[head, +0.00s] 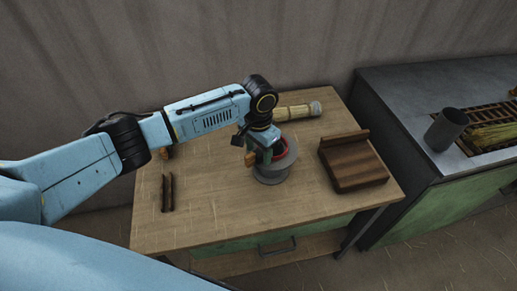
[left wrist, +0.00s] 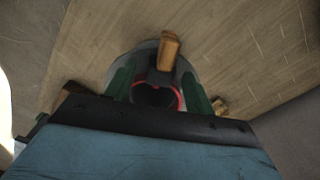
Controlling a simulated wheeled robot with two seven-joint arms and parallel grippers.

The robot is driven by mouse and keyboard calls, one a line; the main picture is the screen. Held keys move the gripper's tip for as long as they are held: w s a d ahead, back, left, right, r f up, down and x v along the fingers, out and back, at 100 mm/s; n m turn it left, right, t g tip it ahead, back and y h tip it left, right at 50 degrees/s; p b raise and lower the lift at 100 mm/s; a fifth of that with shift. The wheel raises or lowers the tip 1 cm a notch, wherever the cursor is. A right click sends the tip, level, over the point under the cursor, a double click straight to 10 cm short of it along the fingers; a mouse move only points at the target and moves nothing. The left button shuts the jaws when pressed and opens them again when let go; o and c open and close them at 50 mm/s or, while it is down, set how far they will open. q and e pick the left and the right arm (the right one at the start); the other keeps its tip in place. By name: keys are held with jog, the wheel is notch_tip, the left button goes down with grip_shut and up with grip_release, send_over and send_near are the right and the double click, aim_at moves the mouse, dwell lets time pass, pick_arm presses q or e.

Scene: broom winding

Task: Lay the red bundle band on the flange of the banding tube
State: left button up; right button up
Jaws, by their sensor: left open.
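The banding tube (head: 273,178) is grey and stands upright on the wooden table, with a wide round flange (head: 291,161) at its top. The red bundle band (head: 291,150) is a ring at the flange, partly hidden by my gripper. In the left wrist view the band (left wrist: 179,96) circles a dark middle, within the grey flange's outline; whether it touches the flange I cannot tell. My left gripper (head: 263,158) is directly over the tube. Its green fingers (left wrist: 158,78) are open, one on each side of the band. My right gripper is not in view.
An orange-brown wooden piece (left wrist: 169,50) stands at the flange's far edge in the wrist view. A pale bundle (head: 292,112) lies behind the tube. A dark wooden block (head: 355,165) sits right, two dark sticks (head: 168,193) left. A grey cup (head: 446,130) stands on the side counter.

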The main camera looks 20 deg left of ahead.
pick_arm(q)
notch_tip(320, 180, up, 14)
jog(key=p, duration=0.1)
jog(key=shift+f+p, duration=0.25)
jog(key=shift+p, duration=0.05)
jog(key=shift+s+f, duration=0.1)
